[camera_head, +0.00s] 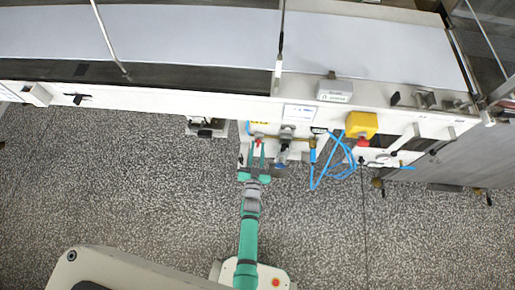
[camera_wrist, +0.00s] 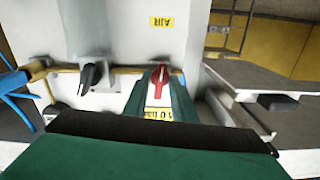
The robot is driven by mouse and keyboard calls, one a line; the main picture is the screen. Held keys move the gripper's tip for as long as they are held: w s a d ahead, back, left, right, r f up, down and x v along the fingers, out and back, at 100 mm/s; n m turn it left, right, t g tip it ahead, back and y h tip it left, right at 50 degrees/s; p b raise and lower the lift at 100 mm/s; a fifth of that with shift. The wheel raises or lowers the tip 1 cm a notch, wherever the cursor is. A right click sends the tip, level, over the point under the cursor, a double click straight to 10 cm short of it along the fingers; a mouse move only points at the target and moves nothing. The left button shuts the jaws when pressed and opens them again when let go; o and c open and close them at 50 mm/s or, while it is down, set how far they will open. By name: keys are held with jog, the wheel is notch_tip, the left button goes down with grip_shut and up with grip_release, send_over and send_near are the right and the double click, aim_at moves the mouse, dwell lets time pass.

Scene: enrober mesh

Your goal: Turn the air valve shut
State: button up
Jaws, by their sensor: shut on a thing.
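The air valve's red handle (camera_wrist: 160,78) shows in the wrist view on a brass pipe (camera_wrist: 125,70), below a yellow label reading AIR upside down (camera_wrist: 161,22). In this picture the handle points roughly up and down, across the pipe's line. My gripper (camera_wrist: 159,95) has its green fingers on either side of the handle and is shut on it; the fingers hide part of its sides. In the head view my gripper (camera_head: 257,148) reaches the machine's front, with a small bit of the red handle (camera_head: 258,141) at its fingertips.
A black lever (camera_wrist: 90,76) sits on the same pipe, left of the red handle in the wrist view. Blue hoses (camera_head: 340,165) loop right of my gripper in the head view, near a yellow box with a red button (camera_head: 361,125). The speckled floor (camera_head: 130,190) is clear at left.

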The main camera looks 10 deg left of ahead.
jog(key=shift+n, duration=0.6)
jog(key=o, duration=0.7)
jog(key=shift+c, duration=0.2)
jog(key=shift+s, duration=0.1)
jog(key=s+d, duration=0.1)
jog(key=s, duration=0.9)
jog(key=shift+s+d, duration=0.3)
